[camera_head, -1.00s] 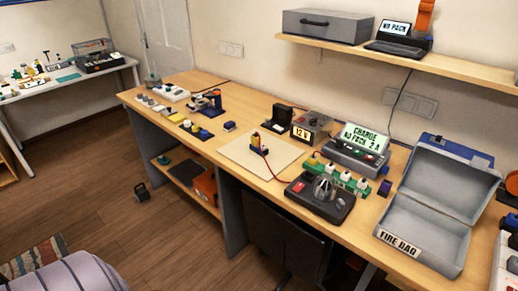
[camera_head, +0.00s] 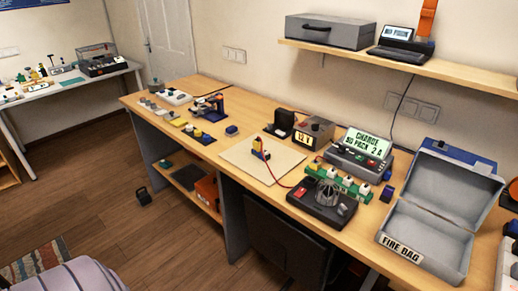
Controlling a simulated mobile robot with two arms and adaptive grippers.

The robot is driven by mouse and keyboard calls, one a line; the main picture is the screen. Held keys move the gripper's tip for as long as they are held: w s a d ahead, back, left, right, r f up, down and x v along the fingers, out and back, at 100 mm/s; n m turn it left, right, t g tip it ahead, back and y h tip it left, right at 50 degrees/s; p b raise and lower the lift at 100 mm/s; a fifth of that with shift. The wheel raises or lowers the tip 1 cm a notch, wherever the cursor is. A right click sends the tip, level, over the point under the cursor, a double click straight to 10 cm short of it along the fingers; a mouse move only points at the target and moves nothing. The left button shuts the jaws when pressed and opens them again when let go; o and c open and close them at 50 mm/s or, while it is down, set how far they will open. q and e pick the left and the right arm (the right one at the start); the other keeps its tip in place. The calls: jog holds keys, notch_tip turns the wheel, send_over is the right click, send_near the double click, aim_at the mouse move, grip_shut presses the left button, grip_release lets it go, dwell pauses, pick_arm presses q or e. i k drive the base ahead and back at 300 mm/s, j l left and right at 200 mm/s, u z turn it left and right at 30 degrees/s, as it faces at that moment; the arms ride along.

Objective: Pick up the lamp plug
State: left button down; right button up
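I cannot pick out the lamp plug for certain. A black box (camera_head: 318,207) with a grey caged or domed fitting (camera_head: 328,190) on top, possibly the lamp, stands near the front edge of the bench. Behind it is a green strip (camera_head: 350,184) with several white-topped parts. A thin red wire (camera_head: 275,178) runs from near this piece towards the black box. Neither of my grippers is in view.
A grey open case (camera_head: 435,220) labelled "FIRE BAG" stands at the right. A charger (camera_head: 358,160) with a green screen stands at the back. Small parts (camera_head: 200,132) lie on the bench's left. A shelf (camera_head: 390,66) hangs above. Bare bench shows left of the beige board.

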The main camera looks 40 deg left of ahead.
aim_at(257, 144)
jog(key=i+j, duration=0.1)
jog(key=j, duration=0.3)
jog(key=i+j, duration=0.1)
jog(key=j, duration=0.35)
jog(key=i+j, duration=0.1)
jog(key=j, duration=0.3)
jog(key=i+z, duration=0.05)
